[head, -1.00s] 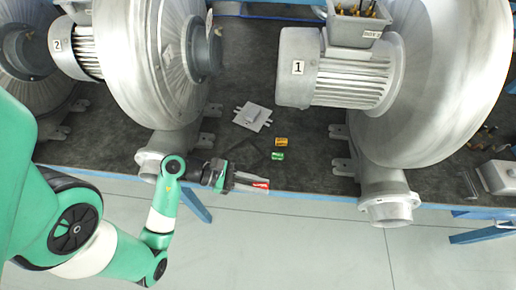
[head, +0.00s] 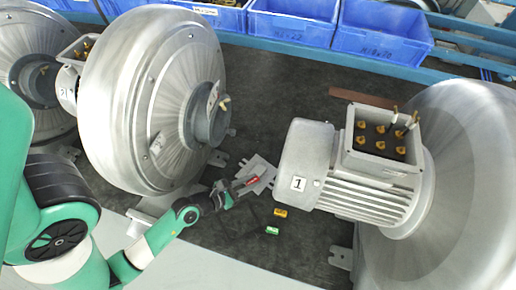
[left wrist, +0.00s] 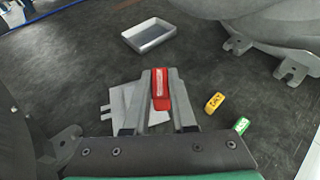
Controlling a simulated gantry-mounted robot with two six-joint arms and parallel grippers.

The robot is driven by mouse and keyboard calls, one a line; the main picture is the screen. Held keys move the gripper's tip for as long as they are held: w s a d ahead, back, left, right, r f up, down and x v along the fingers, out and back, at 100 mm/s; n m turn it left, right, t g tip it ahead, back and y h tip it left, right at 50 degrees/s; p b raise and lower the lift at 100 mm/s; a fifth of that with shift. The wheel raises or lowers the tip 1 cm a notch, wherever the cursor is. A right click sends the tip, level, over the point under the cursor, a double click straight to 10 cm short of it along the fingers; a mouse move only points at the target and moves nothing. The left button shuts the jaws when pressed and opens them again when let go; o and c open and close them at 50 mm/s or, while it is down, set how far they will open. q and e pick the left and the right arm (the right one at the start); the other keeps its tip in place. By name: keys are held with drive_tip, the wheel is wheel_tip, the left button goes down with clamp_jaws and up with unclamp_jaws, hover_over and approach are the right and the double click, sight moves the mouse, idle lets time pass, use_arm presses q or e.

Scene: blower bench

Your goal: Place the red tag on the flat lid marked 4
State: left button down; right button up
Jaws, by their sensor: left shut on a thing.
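My left gripper (head: 236,186) is shut on the red tag (head: 240,183). In the left wrist view the red tag (left wrist: 160,88) stands between the fingertips (left wrist: 161,92). Below and beyond it on the bench lies a flat light-grey plate (head: 262,168). In the left wrist view the plate (left wrist: 122,104) is partly hidden by the fingers, and no number can be read on it. The tag appears above the plate; the height gap cannot be told. My right gripper is not in view.
A yellow tag (head: 280,212) and a green tag (head: 272,230) lie on the dark bench. A shallow grey tray (left wrist: 149,36) lies farther off. Motor 1 (head: 300,165), with an open terminal box, stands right; a large blower (head: 135,100) stands left. Blue bins (head: 290,20) line the back.

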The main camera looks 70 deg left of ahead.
use_arm(q)
drive_tip(key=s+d+m+h+p, duration=0.1)
drive_tip(key=d+h+p, duration=0.1)
drive_tip(key=d, duration=0.2)
drive_tip(key=b, duration=0.9)
hover_over(270, 178)
drive_tip(key=f, duration=0.8)
drive_tip(key=shift+s+d+f, duration=0.15)
drive_tip(key=shift+s+d, duration=0.2)
drive_tip(key=shift+d, duration=0.05)
drive_tip(key=shift+w+a, duration=0.15)
drive_tip(key=f+b, duration=0.3)
drive_tip(key=shift+w+a+f, duration=0.3)
drive_tip(key=shift+w+f, duration=0.05)
drive_tip(key=shift+f+b, duration=0.3)
drive_tip(key=shift+f, duration=0.1)
drive_tip(key=shift+s+r, duration=0.1)
drive_tip(key=shift+r, duration=0.1)
drive_tip(key=c, duration=1.2)
unclamp_jaws()
drive_tip(key=shift+f, duration=0.1)
drive_tip(key=o, duration=0.5)
drive_tip(key=shift+c, duration=0.2)
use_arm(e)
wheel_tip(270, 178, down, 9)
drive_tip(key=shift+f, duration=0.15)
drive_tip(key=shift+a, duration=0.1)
